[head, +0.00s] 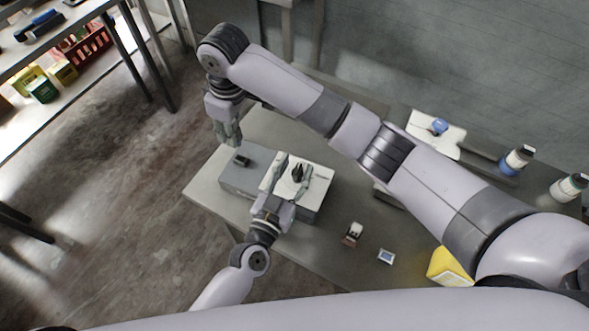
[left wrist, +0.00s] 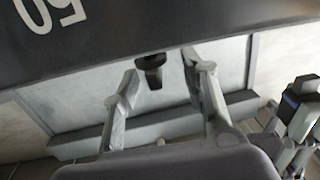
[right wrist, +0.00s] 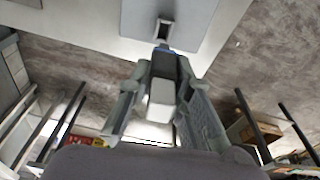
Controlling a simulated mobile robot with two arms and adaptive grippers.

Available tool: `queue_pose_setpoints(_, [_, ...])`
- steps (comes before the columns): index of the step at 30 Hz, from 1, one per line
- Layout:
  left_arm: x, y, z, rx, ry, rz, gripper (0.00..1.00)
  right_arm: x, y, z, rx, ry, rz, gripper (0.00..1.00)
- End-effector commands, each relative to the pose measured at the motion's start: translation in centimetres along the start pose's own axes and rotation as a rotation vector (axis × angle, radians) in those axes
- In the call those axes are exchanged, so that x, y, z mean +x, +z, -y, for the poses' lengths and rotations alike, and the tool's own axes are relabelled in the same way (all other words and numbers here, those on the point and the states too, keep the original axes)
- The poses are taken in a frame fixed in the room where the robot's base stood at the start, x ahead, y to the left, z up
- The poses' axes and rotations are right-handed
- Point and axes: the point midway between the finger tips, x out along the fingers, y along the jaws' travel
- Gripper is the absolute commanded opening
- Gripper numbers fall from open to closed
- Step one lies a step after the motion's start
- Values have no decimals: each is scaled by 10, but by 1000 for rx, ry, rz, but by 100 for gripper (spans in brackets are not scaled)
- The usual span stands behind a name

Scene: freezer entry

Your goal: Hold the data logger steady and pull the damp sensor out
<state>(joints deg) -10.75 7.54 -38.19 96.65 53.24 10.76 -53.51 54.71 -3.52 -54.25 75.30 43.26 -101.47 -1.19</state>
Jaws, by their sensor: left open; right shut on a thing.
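My right gripper (head: 230,142) is at the box's left end, shut on the sensor, a dark piece with a white end (right wrist: 161,98) and blue band.
My right arm crosses above the table (head: 215,192). A shelf with a red crate (head: 85,48) stands left.

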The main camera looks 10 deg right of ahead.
Motion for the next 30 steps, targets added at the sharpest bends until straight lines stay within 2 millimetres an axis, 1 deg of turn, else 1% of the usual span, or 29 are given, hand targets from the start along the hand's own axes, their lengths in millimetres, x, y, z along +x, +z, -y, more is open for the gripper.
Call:
queue_pose_setpoints(1, [0, 0, 0, 0, 0, -1, 44, 0, 0, 0, 0, 0, 0, 0])
queue_pose_setpoints(8, [0, -1, 0, 1, -1, -1, 60, 0, 0, 0, 0, 0, 0, 0])
queue_pose_setpoints(9, [0, -1, 0, 1, -1, -1, 60, 0, 0, 0, 0, 0, 0, 0])
queue_pose_setpoints(18, [-1, -1, 0, 1, -1, -1, 60, 0, 0, 0, 0, 0, 0, 0])
queue_pose_setpoints(30, [-16, 0, 0, 1, 0, 0, 60, -3, 0, 0, 0, 0, 0, 0])
